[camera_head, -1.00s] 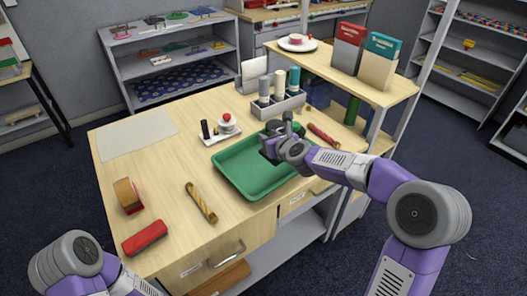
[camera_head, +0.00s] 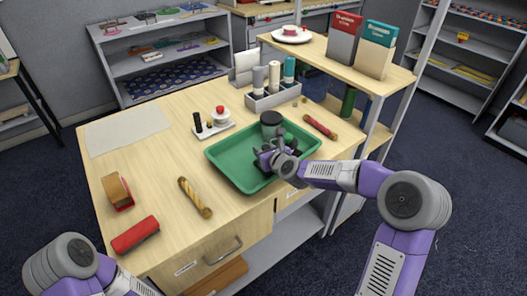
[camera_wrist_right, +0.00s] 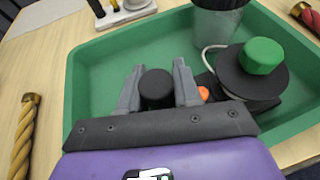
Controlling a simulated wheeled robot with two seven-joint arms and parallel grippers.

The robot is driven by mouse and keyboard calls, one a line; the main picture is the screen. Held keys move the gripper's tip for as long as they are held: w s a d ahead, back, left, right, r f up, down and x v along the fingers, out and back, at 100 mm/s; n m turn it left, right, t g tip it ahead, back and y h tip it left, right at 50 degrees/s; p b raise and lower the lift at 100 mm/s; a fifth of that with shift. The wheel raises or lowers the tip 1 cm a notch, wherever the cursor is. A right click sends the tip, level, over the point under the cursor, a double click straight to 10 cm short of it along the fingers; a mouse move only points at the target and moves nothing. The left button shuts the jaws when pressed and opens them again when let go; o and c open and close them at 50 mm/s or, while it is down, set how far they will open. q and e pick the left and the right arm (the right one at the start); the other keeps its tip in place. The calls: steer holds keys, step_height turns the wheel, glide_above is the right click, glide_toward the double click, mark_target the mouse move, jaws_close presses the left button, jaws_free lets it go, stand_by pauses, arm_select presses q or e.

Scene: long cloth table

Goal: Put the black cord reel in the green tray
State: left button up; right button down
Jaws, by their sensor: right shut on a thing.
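The green tray (camera_head: 222,154) lies near the table's front right edge. The black cord reel (camera_wrist_right: 250,82) has a green knob, a pale cord and an orange tip. In the right wrist view my right gripper (camera_wrist_right: 158,90) is shut on a black upright cylinder, apparently part of the reel. In the head view the reel is small, dark and mostly hidden by my gripper (camera_head: 268,158). It is over or inside the tray; whether it touches the floor, I cannot tell. My left arm shows bottom left; its gripper is out of frame.
A grey jar (camera_head: 271,122) stands at the tray's back. A white stand (camera_head: 213,130), a grey caddy (camera_head: 274,98) and a red-brown stick (camera_head: 320,127) are close by. A yellow twisted stick (camera_head: 195,197) and a red block (camera_head: 135,235) lie left, with clear table between.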

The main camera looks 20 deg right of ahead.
steer(key=c, duration=0.8)
jaws_free()
steer(key=shift+f, duration=0.1)
steer(key=shift+s+d+r, duration=0.15)
steer(key=shift+s+r, duration=0.1)
steer(key=shift+r, duration=0.05)
steer(key=p+v, duration=0.1)
steer(key=v, duration=1)
steer(key=shift+s+r+p, duration=0.1)
steer(key=shift+s+p, duration=0.1)
steer(key=shift+p, duration=0.1)
